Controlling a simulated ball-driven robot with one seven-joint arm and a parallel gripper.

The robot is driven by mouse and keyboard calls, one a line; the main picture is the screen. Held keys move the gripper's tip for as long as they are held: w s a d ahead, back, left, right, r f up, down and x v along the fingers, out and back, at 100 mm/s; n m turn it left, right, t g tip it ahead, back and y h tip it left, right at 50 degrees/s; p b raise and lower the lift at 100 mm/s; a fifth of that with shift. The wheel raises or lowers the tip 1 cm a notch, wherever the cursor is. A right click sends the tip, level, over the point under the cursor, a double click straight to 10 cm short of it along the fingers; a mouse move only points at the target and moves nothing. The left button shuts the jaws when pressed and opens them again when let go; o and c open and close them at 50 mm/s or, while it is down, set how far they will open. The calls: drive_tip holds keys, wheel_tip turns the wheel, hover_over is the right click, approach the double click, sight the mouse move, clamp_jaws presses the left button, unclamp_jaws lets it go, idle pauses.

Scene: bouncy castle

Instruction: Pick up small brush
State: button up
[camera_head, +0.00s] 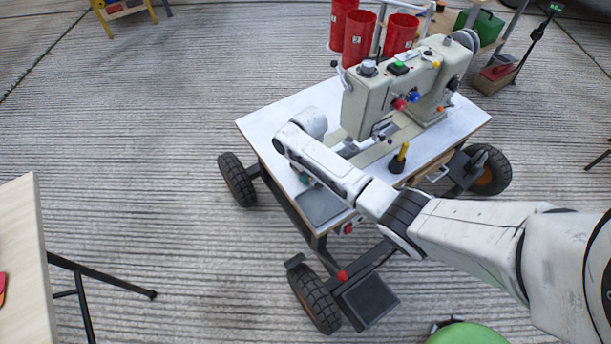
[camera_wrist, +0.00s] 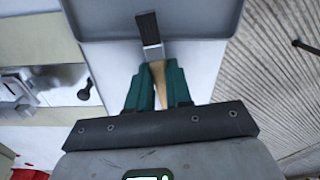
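The small brush (camera_wrist: 150,34) has dark bristles, a silver metal band and a light wooden handle. In the wrist view its bristle end overlaps the grey tray (camera_wrist: 95,20) and its handle runs down between my green fingertips. My gripper (camera_wrist: 158,72) is shut on the handle just below the metal band, with a finger against each side. In the head view my gripper (camera_head: 304,177) is low at the tray (camera_head: 322,207) on the cart's front corner. The brush is hidden by my arm there.
A sewing machine (camera_head: 402,85) stands on the wheeled cart (camera_head: 262,122), close beside my arm. A black and yellow tool (camera_head: 399,159) stands right of my arm. Red cylinders (camera_head: 359,38) are behind. A light table (camera_head: 22,265) is at left, with open floor between.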

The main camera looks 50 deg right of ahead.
clamp_jaws()
drive_tip(key=shift+r, duration=0.1)
drive_tip(key=shift+r+p, duration=0.3)
drive_tip(key=shift+r, duration=0.3)
wheel_tip(320, 180, up, 2)
drive_tip(key=shift+r+p, duration=0.2)
drive_tip(key=shift+p, duration=0.4)
drive_tip(key=s+a+r+p, duration=0.2)
drive_tip(key=s+r, duration=0.2)
drive_tip(key=s, duration=0.2)
drive_tip(key=s+a+r+p, duration=0.2)
drive_tip(key=s+r+p, duration=0.1)
drive_tip(key=s+r, duration=0.2)
drive_tip(key=shift+s+r, duration=0.15)
drive_tip(key=shift+s, duration=1.1)
drive_tip(key=w+a+r+p, duration=0.4)
drive_tip(key=a+r+p, duration=0.2)
drive_tip(key=a, duration=0.3)
drive_tip(key=w+a+r+n+p, duration=0.1)
drive_tip(key=w+a+r+p, duration=0.4)
drive_tip(key=a, duration=0.5)
wheel_tip(320, 180, up, 2)
drive_tip(key=shift+p, duration=0.55)
